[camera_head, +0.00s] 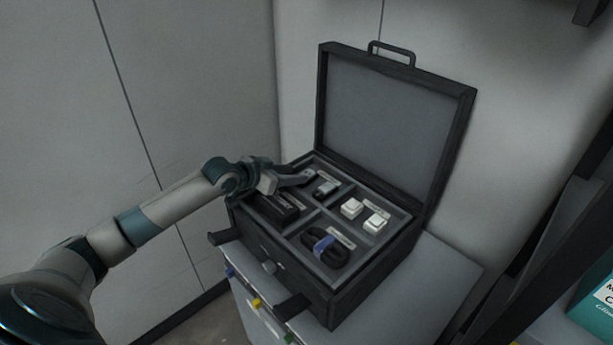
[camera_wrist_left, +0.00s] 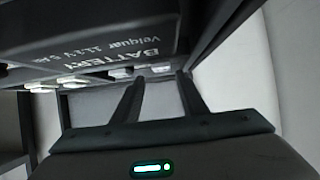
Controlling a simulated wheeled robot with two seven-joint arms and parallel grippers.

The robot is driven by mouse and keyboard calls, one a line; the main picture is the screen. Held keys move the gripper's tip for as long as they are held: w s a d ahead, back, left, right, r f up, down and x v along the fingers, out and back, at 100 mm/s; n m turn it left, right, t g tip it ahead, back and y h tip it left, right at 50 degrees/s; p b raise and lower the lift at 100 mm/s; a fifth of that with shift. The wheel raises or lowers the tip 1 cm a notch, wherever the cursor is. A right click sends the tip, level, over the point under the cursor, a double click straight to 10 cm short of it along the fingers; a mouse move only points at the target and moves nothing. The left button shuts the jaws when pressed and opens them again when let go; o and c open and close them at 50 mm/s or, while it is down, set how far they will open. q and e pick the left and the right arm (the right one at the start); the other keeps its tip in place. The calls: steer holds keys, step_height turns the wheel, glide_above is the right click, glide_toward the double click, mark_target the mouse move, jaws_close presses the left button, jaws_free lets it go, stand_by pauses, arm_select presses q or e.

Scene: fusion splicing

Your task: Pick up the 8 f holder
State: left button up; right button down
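My left gripper (camera_head: 303,178) reaches into the back left part of an open black case (camera_head: 335,300). In the left wrist view its two fingers (camera_wrist_left: 160,78) stand apart, with a gap between them. A small dark grey and pale piece (camera_head: 325,187) lies in the back compartment, just right of the fingertips; I cannot tell for sure that it is the 8 f holder. Small pale pieces (camera_wrist_left: 160,68) show just beyond the fingertips in the left wrist view. Contact cannot be made out. My right gripper is not in view.
A black battery (camera_head: 277,209) lies in the front left compartment, close beside the gripper. Two white boxes (camera_head: 351,208) sit at the right, and a coiled black cable (camera_head: 325,250) at the front. The raised lid (camera_head: 390,120) stands behind. Compartment walls divide the case.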

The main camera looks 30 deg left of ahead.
arm_select(q)
steer(key=shift+w+d+f+p, duration=0.1)
steer(key=shift+w+f+p, duration=0.1)
steer(key=shift+w+p, duration=0.2)
steer(key=p+x, duration=0.1)
steer(key=x, duration=0.2)
steer(key=shift+w+f+p, duration=0.15)
steer(key=shift+f+p, duration=0.15)
steer(key=shift+w+f, duration=0.25)
steer(key=shift+w, duration=0.05)
steer(key=c, duration=0.9)
